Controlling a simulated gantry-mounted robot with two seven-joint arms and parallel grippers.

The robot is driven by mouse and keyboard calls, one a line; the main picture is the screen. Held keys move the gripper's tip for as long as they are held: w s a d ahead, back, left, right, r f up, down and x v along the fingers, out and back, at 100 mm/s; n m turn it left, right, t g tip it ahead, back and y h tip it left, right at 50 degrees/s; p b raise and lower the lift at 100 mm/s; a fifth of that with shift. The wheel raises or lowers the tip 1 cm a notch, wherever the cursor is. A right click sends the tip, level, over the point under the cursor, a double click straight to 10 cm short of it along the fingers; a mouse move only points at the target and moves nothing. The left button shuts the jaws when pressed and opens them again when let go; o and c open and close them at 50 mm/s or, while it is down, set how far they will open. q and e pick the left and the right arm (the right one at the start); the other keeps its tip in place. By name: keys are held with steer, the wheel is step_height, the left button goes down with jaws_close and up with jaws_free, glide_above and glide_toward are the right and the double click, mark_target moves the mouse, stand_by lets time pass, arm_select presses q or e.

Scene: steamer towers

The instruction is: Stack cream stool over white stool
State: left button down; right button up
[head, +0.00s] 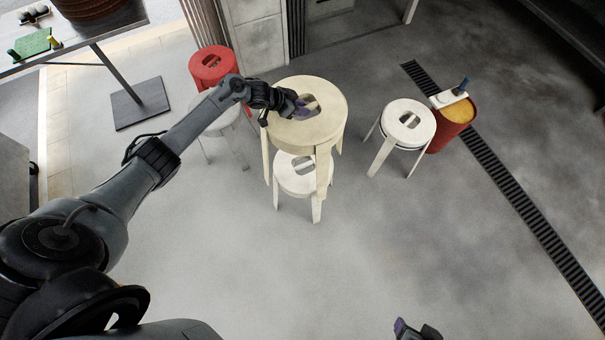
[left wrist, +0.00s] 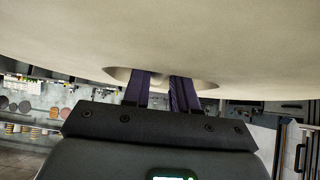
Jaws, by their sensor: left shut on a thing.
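The cream stool (head: 318,128) is held up above a white stool (head: 297,186) in the middle of the floor. The cream seat hides part of the white stool, and its legs hang around that stool's sides. I cannot tell whether the two touch. My left gripper (head: 302,106) is shut on the cream stool at the slot in its seat. In the left wrist view its purple fingers (left wrist: 161,92) go into the slot of the cream seat (left wrist: 160,35). My right gripper (head: 415,329) shows only in part at the bottom edge; its jaws are unclear.
Another white stool (head: 408,118) stands to the right, beside a red drum (head: 447,135) with a tool on it. A red stool (head: 213,63) and a pale stool (head: 222,122) stand to the left. A table (head: 95,32) is at upper left. The front floor is clear.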

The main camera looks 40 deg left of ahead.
arm_select(q)
steer(key=shift+w+f, duration=0.1)
steer(key=shift+f, duration=0.1)
stand_by(0.4)
steer(key=shift+f+b, duration=0.4)
steer(key=shift+b, duration=0.15)
steer(key=shift+f+b, duration=0.3)
steer(key=shift+f, duration=0.1)
stand_by(0.6)
steer(key=shift+f+b, duration=0.3)
steer(key=shift+f, duration=0.1)
stand_by(0.4)
steer(key=shift+f+b, duration=0.3)
steer(key=shift+f, duration=0.1)
stand_by(0.3)
steer(key=shift+f+b, duration=0.3)
steer(key=shift+f, duration=0.15)
stand_by(0.4)
steer(key=shift+f+b, duration=0.3)
steer(key=shift+f, duration=0.1)
stand_by(0.4)
steer(key=shift+f+b, duration=0.35)
steer(key=shift+f, duration=0.05)
stand_by(0.3)
steer(key=shift+f+b, duration=0.3)
steer(key=shift+f, duration=0.15)
stand_by(0.4)
